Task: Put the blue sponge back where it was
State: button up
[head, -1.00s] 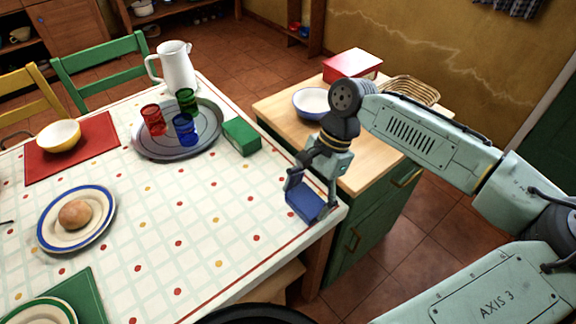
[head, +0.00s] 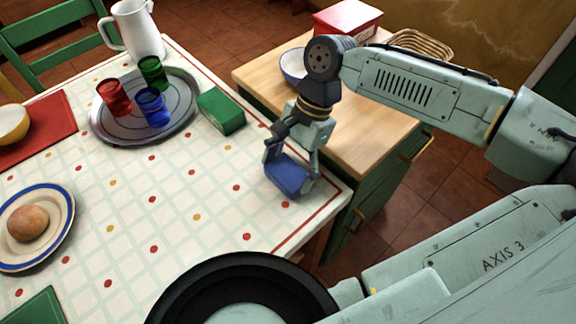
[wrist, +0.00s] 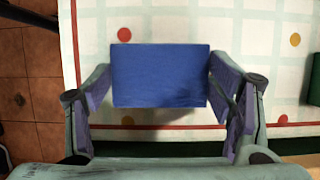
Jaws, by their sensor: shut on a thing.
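The blue sponge (head: 289,175) is a small blue block near the right corner of the table with the checked cloth. My gripper (head: 291,165) is shut on it, with one finger on each side. In the wrist view the sponge (wrist: 160,76) sits between the two fingers of my gripper (wrist: 160,88), above the white cloth and its red border line. From these views I cannot tell whether its underside touches the cloth.
A green box (head: 221,111) lies left of my gripper. A round grey tray (head: 112,133) holds red, green and blue glasses. A wooden-topped counter (head: 365,140) with a white bowl (head: 293,66) stands beside the table. The cloth's middle is clear.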

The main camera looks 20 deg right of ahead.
jog(key=shift+f, duration=0.1)
jog(key=shift+a, duration=0.1)
jog(key=o, duration=1)
jog(key=b+v, duration=0.1)
jog(key=v, duration=1.1)
